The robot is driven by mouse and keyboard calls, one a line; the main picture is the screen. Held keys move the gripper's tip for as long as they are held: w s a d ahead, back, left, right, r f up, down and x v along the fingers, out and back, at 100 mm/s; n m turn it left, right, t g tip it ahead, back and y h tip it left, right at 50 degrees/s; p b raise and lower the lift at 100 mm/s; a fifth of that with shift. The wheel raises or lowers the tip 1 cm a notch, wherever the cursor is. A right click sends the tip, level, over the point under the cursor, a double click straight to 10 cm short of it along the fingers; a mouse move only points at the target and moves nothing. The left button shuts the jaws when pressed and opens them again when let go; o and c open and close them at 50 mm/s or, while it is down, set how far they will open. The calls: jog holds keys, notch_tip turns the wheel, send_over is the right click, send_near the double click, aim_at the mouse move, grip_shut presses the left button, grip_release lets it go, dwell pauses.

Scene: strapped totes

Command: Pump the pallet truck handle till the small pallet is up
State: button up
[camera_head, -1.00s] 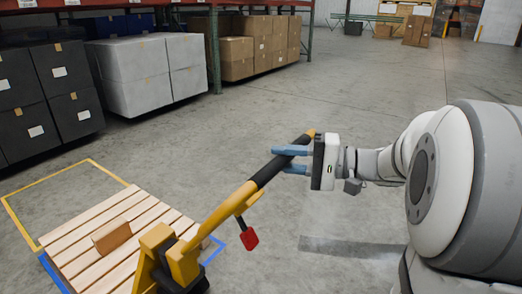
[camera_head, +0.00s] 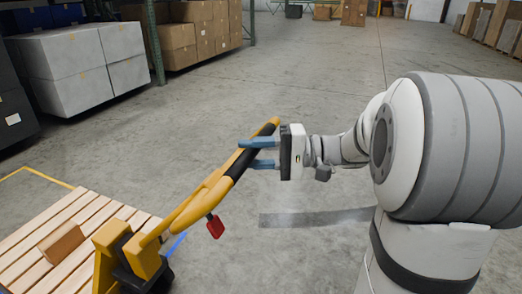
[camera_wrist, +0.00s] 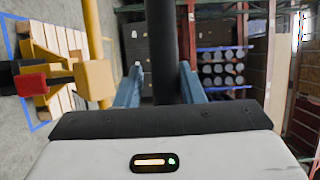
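The yellow pallet truck handle (camera_head: 205,196) rises to the right from the truck's yellow body (camera_head: 140,258), tilted, with a black grip (camera_head: 245,163) near its top. A red tag-like piece (camera_head: 215,227) hangs below it. The small wooden pallet (camera_head: 92,218) is at lower left; its height off the floor cannot be told. My gripper (camera_head: 254,153) has its blue fingers on either side of the black grip. In the wrist view the grip (camera_wrist: 161,45) passes between the open fingers (camera_wrist: 160,85), with a narrow gap on each side.
A small brown box (camera_head: 61,245) lies on the pallet. Yellow floor tape (camera_head: 47,178) and blue tape (camera_head: 177,243) mark the floor around it. Racks with white boxes (camera_head: 65,70) and brown cartons (camera_head: 200,30) stand at the back left. The floor (camera_head: 310,80) behind the handle is clear.

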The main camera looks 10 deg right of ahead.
jog(key=shift+o, duration=1.3)
jog(key=shift+d, duration=0.1)
jog(key=shift+d, duration=0.1)
